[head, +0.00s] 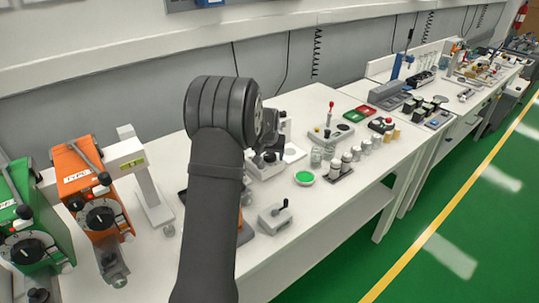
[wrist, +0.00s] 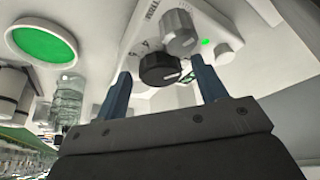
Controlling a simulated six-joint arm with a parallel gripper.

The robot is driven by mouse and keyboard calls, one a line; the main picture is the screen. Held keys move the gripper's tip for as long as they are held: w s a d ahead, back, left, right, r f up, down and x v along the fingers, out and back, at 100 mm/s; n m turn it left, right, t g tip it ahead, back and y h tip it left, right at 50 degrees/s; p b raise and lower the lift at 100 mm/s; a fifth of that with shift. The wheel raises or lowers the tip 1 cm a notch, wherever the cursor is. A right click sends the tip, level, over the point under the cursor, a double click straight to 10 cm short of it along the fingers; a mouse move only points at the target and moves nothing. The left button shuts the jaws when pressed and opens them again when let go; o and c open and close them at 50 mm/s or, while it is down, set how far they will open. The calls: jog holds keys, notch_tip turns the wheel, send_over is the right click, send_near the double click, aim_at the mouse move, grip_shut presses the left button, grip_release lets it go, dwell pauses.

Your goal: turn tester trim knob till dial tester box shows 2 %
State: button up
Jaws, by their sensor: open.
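In the wrist view, a pale box (wrist: 222,18) fills the upper middle and carries a black knob (wrist: 160,69) with a light pointer mark and a grey knob (wrist: 178,32) beyond it. A small green light is lit beside them. I cannot tell from any label which is the trim knob. My gripper (wrist: 161,72) is open, its two blue-grey fingers on either side of the black knob in the picture; contact cannot be made out. No dial face or percent reading is legible. In the head view my arm hides most of the gripper and the box.
A green-filled round dish (head: 304,177) and several small jars (head: 346,159) stand right of my arm on the white bench (head: 335,205). A small grey block with a lever (head: 275,217) sits near the front edge. Orange (head: 88,190) and green (head: 30,225) vaporizer units stand at left.

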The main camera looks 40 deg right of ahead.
jog(key=c, duration=1)
jog(key=shift+d+n+t+y, duration=0.15)
jog(key=shift+n+t+y, duration=0.4)
jog(key=shift+n, duration=1.25)
jog(key=o, duration=1)
jog(key=shift+s, duration=0.1)
